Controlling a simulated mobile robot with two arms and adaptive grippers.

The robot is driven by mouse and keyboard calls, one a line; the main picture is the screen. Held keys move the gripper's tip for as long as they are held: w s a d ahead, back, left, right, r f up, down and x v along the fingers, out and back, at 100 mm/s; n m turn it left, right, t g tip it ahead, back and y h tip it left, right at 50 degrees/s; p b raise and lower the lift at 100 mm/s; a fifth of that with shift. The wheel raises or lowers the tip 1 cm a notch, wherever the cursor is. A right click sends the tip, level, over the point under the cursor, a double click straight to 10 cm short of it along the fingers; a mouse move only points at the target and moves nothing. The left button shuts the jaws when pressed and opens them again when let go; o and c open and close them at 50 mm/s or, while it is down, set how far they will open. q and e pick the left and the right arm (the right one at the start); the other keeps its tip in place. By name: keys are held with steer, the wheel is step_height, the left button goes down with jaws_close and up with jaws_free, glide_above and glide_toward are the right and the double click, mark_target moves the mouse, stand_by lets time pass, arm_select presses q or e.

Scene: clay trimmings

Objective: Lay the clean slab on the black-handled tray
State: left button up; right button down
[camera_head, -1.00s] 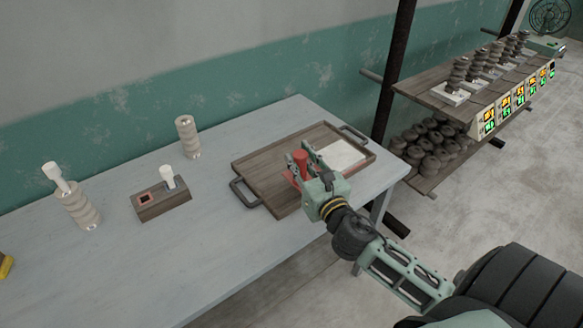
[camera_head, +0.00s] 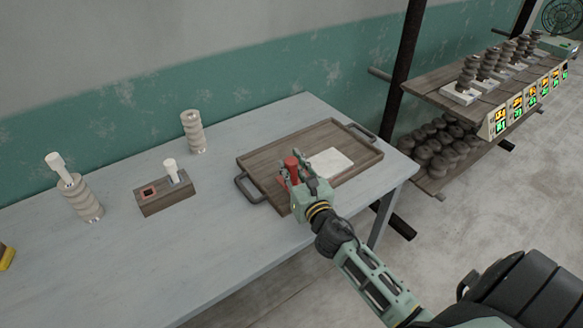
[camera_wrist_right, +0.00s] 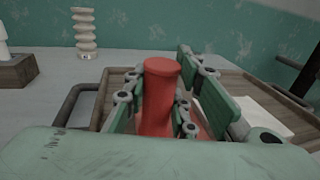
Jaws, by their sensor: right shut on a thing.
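The pale slab (camera_head: 328,163) shows within the outline of the wooden tray (camera_head: 268,157), which has black handles at both ends. I cannot tell whether the slab touches the tray floor. My right gripper (camera_head: 292,172) is over the tray's near-middle part, shut on an upright red handle (camera_head: 291,163). In the right wrist view the red handle (camera_wrist_right: 158,95) stands between the fingers, with a flat red part below it. The slab (camera_wrist_right: 262,118) lies just right of the fingers there. The joint between red part and slab is hidden. My left gripper is not in view.
A wooden block (camera_head: 165,195) with a white-handled piece and two ribbed pale columns (camera_head: 194,132) (camera_head: 86,203) stand left of the tray on the grey table (camera_head: 225,225). A rack (camera_head: 450,95) with displays stands at the right. The table's front is clear.

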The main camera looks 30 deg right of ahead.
steer(key=shift+f, duration=0.15)
steer(key=c, duration=1.5)
jaws_free()
steer(key=shift+o, duration=0.2)
steer(key=shift+r, duration=0.2)
steer(key=s, duration=0.3)
steer(key=s+a+b, duration=0.1)
steer(key=s, duration=0.6)
steer(key=shift+s+a+f+b, duration=0.15)
steer(key=shift+s+a+b, duration=0.1)
steer(key=shift+b, duration=0.1)
steer(key=shift+s+a, duration=0.15)
steer(key=shift+s, duration=0.55)
